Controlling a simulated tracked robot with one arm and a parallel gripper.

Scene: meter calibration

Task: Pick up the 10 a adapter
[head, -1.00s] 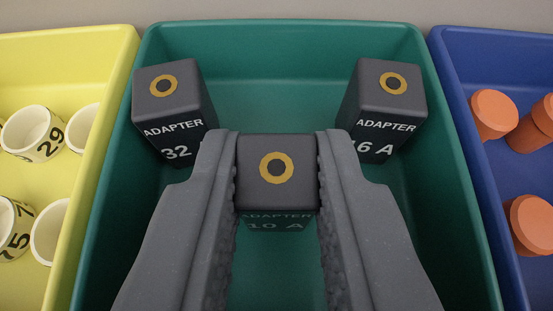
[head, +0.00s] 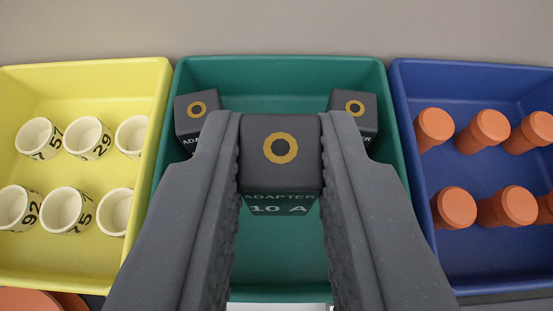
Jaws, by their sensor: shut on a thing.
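The 10 A adapter (head: 280,152) is a dark grey block with a yellow ring on top and "ADAPTER 10 A" on its front face. My gripper (head: 280,160) is shut on it, one finger on each side, and holds it above the green bin (head: 280,70). Two similar adapters stand farther back in the green bin: one at the left (head: 197,112) and one at the right (head: 355,110). My fingers partly hide both, and their labels are mostly covered.
A yellow bin (head: 85,75) at the left holds several white numbered rings (head: 88,138). A blue bin (head: 480,72) at the right holds several orange plugs (head: 480,130). Grey surface lies behind the bins.

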